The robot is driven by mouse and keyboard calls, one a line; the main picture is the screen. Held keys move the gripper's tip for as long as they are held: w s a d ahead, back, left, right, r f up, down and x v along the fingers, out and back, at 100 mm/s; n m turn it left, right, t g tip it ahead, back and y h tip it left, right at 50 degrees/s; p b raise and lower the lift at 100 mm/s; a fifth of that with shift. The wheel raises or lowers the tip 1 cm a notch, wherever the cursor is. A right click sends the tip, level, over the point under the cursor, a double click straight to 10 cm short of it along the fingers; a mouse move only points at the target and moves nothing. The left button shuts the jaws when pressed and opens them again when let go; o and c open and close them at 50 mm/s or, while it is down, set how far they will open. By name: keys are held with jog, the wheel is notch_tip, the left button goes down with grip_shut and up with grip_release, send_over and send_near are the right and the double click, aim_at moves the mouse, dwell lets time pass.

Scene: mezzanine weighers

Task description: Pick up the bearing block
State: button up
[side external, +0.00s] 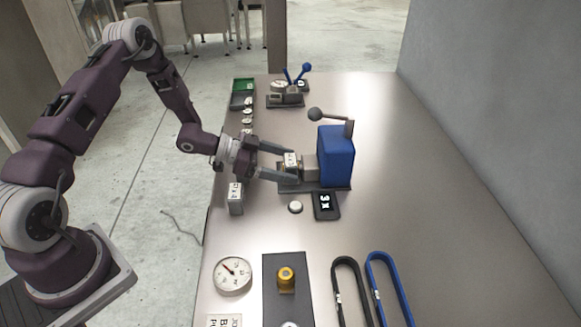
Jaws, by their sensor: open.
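A small pale block (291,160) with dark marks on its face sits at the grey jaw end of a blue bench device (337,155). It looks like the bearing block, though its label is too small to read. My gripper (287,164) is open, reaching from the left, with one finger on the far side of this block and the other on its near side. I cannot tell whether either finger touches it. The block's lower part is partly hidden by the near finger.
A grey labelled block (236,198) stands below my gripper at the table's left edge. A white button (295,207) and a display (326,205) sit in front of the device. A dial (232,274), blue strap (388,290) and black strap (352,290) lie nearer. The table's right side is clear.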

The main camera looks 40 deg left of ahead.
grip_shut()
jog(key=shift+r, duration=0.1)
jog(key=s+a+r+n+t+y, duration=0.1)
jog(key=s+r, duration=0.3)
jog(key=r, duration=0.5)
jog(key=s+a+r+n+t+y, duration=0.1)
jog(key=s+r+n+y, duration=0.3)
jog(key=r, duration=0.6)
jog(key=shift+s+a+r+n+t+y, duration=0.15)
jog(key=shift+a+r+n+t+y, duration=0.15)
jog(key=shift+t, duration=0.4)
